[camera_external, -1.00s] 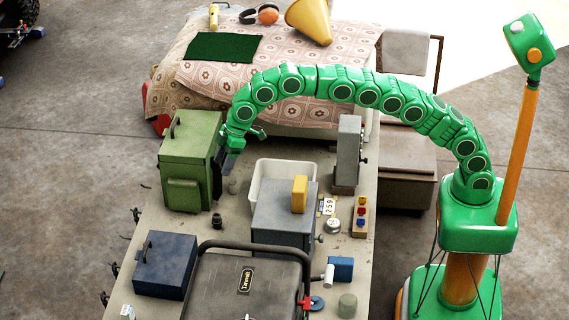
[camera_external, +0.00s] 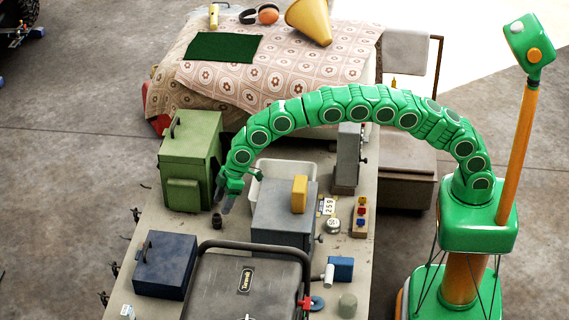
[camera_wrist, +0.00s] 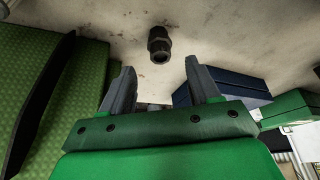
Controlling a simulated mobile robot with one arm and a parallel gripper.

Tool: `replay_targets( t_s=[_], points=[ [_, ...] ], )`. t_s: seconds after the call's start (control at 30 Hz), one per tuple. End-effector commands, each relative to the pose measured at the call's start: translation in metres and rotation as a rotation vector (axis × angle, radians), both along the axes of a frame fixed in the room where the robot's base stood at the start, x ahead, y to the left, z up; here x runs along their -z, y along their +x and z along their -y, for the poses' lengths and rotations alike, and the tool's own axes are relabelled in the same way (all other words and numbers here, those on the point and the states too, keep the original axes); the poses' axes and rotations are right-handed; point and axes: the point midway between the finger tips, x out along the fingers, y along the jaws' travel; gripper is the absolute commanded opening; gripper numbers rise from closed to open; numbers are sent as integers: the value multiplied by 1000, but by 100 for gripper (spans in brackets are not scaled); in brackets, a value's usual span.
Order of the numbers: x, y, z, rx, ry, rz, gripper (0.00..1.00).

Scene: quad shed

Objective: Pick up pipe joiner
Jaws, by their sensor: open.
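The pipe joiner, a small dark threaded fitting (camera_external: 217,220), stands on the workbench in front of the green metal box. In the wrist view the pipe joiner (camera_wrist: 159,45) is ahead of my gripper, a little above the gap between the fingers. My gripper (camera_external: 226,203) is low over the bench, just behind and to the right of the joiner. In the wrist view my gripper (camera_wrist: 160,85) is open, with nothing between its two grey fingers. The fingers look apart from the joiner.
The green metal box (camera_external: 190,160) stands close on the left. A white bin (camera_external: 262,178) and a grey box with a yellow block (camera_external: 299,194) are on the right. A dark blue box (camera_external: 165,265) is in front. Bare bench (camera_external: 205,236) surrounds the joiner.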

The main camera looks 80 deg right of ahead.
Motion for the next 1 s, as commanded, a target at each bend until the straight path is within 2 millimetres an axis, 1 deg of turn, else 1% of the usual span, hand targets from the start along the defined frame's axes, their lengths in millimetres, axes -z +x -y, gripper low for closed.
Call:
replay_targets(
  t_s=[0.17, 0.4, 0.53, 0.67, 0.87, 1.0],
  points=[
    [8, 3, -2, 0, -1, -1, 61],
    [31, 12, -8, 1, 0, -2, 61],
    [41, 17, -11, 1, 2, 0, 61],
    [45, 19, -12, 0, 1, 2, 61],
    [45, 19, -12, 0, 1, 1, 61],
    [46, 18, -12, 0, 1, 1, 40]
  ],
)
